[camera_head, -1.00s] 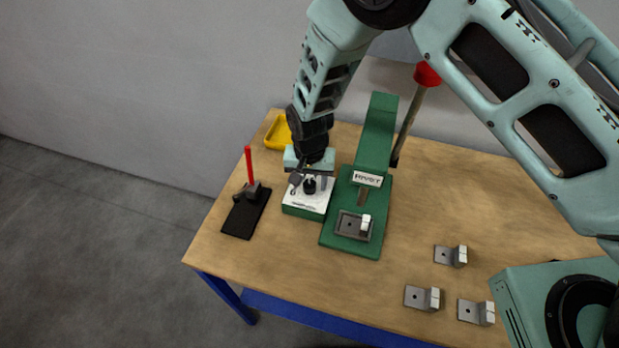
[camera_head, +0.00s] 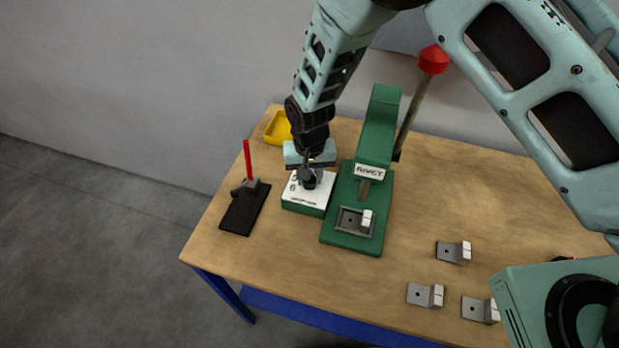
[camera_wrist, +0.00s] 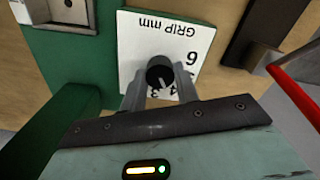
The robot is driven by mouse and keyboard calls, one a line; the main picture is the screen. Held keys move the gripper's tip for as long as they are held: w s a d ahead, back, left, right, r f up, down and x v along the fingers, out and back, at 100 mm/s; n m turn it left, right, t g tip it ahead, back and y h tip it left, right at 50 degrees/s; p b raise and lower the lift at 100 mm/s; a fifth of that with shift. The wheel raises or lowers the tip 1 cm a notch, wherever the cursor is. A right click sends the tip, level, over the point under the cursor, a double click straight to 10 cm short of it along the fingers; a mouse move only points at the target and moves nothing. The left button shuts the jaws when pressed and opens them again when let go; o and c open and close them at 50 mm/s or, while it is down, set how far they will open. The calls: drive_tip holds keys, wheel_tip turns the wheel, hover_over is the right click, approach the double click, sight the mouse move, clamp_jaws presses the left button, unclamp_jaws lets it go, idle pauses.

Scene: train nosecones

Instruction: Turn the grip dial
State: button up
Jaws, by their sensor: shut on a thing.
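The grip dial (camera_wrist: 160,72) is a round black knob with a pale pointer line, on a white plate (camera_wrist: 205,50) marked "GRIP mm" with numbers. The digits 6, 4 and 3 show around it in the wrist view; other marks are hidden by my fingers. The plate tops a green box (camera_head: 304,209) left of the green rivet press (camera_head: 378,135). My gripper (camera_wrist: 161,85) points down over the plate, with one finger on each side of the dial, shut on it. In the head view my gripper (camera_head: 309,178) mostly covers the dial.
A black plate (camera_head: 241,212) with a red upright handle (camera_head: 248,160) stands left of the box. A yellow tray (camera_head: 278,128) is behind. The press has a red-knobbed lever (camera_head: 432,60). Several metal brackets (camera_head: 425,295) lie front right. The table's right middle is clear.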

drive_tip(key=n+b, duration=0.3)
drive_tip(key=n, duration=0.1)
drive_tip(key=shift+f, duration=0.1)
drive_tip(key=n+b, duration=0.2)
drive_tip(key=n, duration=0.3)
drive_tip(key=shift+n, duration=0.3)
drive_tip(key=shift+r, duration=0.2)
drive_tip(key=o, duration=1)
drive_tip(key=shift+c, duration=0.2)
wheel_tip(320, 180, up, 17)
drive_tip(key=b, duration=0.4)
drive_tip(key=shift+r, duration=0.15)
